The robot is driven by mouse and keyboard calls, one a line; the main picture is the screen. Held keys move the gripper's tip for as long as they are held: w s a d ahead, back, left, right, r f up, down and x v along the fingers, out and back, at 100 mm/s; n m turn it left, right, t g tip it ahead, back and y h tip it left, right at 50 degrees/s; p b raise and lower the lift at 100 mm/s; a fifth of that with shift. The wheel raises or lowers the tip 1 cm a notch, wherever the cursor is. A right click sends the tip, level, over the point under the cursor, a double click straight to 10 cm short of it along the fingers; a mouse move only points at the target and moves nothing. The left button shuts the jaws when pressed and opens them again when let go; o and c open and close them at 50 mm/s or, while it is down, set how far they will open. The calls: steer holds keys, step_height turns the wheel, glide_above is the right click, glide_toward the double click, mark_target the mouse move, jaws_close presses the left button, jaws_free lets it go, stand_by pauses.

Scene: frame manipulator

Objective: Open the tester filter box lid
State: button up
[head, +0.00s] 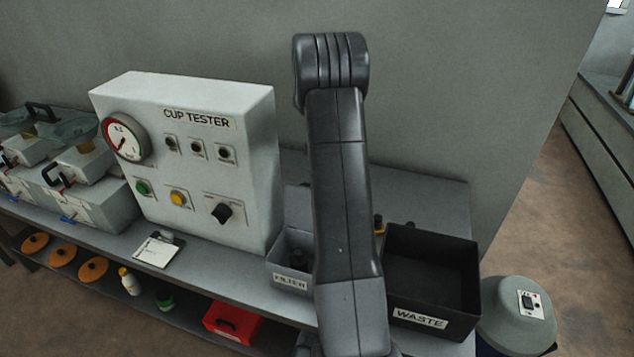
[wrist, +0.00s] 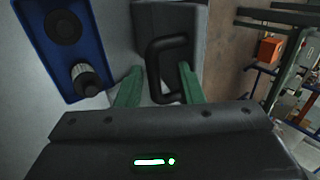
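The filter box (head: 290,281) is a small grey box with a FILTER label, right of the white cup tester (head: 185,160) in the head view. A dark round item shows inside it; my arm hides its right part. In the wrist view, my gripper (wrist: 158,78) has its two green fingers spread apart. A black D-shaped handle (wrist: 155,65) on a dark grey panel (wrist: 190,18) lies between and beyond the fingertips. I cannot tell whether the fingers touch it, or whether this panel is the filter box lid. My gripper is hidden in the head view.
A black WASTE box (head: 420,318) stands right of my arm. A blue tray (wrist: 40,45) with dark round parts lies left of the handle in the wrist view. A grey round bin (head: 515,318) stands at the right. A red box (head: 232,322) sits on the lower shelf.

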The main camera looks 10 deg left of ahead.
steer(key=b+v, duration=0.1)
steer(key=v, duration=0.6)
steer(key=shift+w+r, duration=0.1)
steer(key=shift+c, duration=0.4)
